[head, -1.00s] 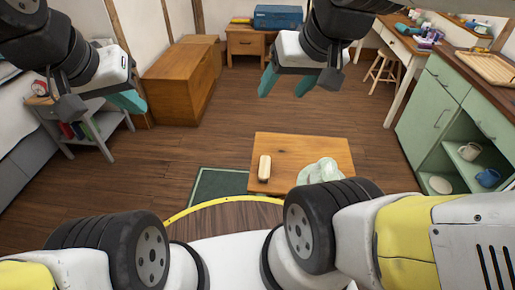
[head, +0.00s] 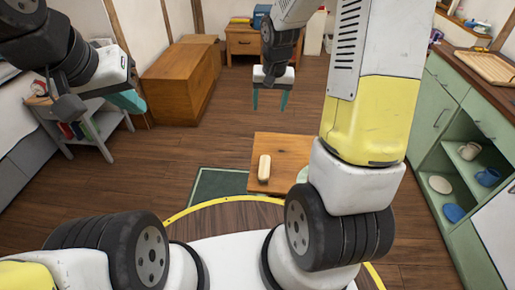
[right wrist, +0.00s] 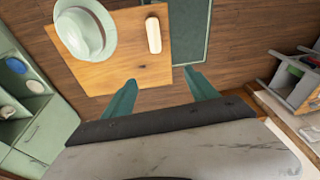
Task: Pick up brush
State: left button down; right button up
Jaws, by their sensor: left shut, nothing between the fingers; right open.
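The brush appears to be the pale cream oblong (head: 264,168) lying on a low wooden table (head: 277,147) in the head view. It also shows in the right wrist view (right wrist: 153,36), beyond the fingertips; its bristles cannot be made out. My right gripper (head: 270,105) is open and empty, fingers pointing down, above and beyond the table in the head view. Its two teal fingers show in the right wrist view (right wrist: 162,82), apart from the brush. My left gripper (head: 128,102) is shut and empty at the upper left, far from the table.
A pale green hat (right wrist: 84,35) lies beside the brush on the table; my right arm mostly hides it in the head view. A green mat (head: 221,187) lies beside the table. A green cabinet (head: 434,110) stands at the right. The floor at middle left is clear.

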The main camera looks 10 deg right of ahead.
jog(key=g, duration=0.1)
send_over(264, 165)
notch_tip(264, 165, down, 14)
jog(key=shift+m+g, duration=0.6)
notch_tip(264, 165, down, 11)
jog(key=shift+s+a+r, duration=0.15)
jog(key=f, duration=0.8)
jog(key=shift+d+f, duration=0.1)
jog(key=shift+d, duration=0.1)
grip_shut()
